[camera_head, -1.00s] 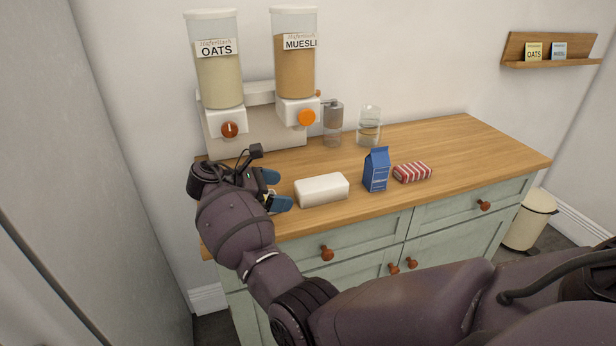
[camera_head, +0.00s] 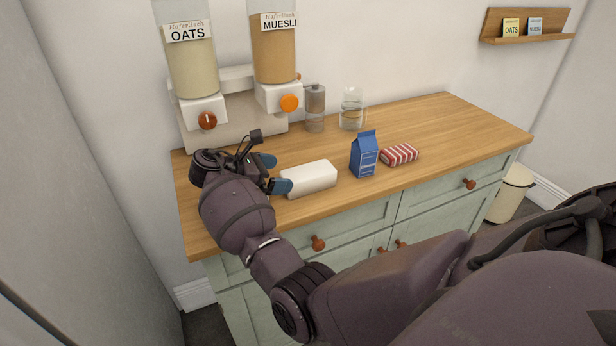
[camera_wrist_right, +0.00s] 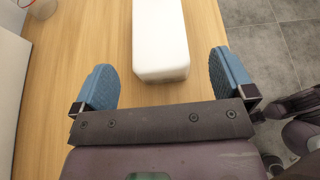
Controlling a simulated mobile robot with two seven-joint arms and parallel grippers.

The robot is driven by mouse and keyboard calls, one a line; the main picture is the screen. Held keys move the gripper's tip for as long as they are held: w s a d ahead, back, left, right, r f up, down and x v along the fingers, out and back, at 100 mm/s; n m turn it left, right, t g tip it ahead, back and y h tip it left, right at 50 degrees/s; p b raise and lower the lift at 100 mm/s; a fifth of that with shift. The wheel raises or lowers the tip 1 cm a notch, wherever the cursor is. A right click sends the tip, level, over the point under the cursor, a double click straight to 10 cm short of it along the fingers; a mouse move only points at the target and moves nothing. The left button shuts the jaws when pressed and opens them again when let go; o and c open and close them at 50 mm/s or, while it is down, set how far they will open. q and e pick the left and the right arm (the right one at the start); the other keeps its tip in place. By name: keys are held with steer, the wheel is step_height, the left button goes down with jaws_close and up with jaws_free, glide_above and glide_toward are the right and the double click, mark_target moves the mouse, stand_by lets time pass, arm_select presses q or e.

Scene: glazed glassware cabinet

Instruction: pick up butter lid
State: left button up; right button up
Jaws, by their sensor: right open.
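The butter lid (camera_head: 312,177) is a white, rounded, oblong block on the wooden counter, left of a blue carton. It also shows in the right wrist view (camera_wrist_right: 160,38), reaching from the top edge to between the fingertips. My right gripper (camera_head: 273,173) is open at the lid's left end. In the wrist view its two blue fingers (camera_wrist_right: 164,85) stand on either side of the lid's near end, with a gap on each side. Whether a dish lies under the lid I cannot tell. My left gripper is not in view.
Behind are the oats dispenser (camera_head: 190,60), the muesli dispenser (camera_head: 275,50), a grey-capped bottle (camera_head: 315,108) and a glass (camera_head: 351,108). The counter's right part (camera_head: 450,120) is clear.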

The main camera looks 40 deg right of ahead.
mark_target(291, 176)
steer(key=x, duration=0.3)
steer(key=shift+d+f, duration=0.25)
steer(key=shift+f, duration=0.2)
steer(key=shift+d+f+b, duration=0.1)
steer(key=shift+d+b, duration=0.2)
steer(key=shift+d, duration=0.1)
steer(key=shift+s, duration=0.1)
steer(key=c, duration=1.1)
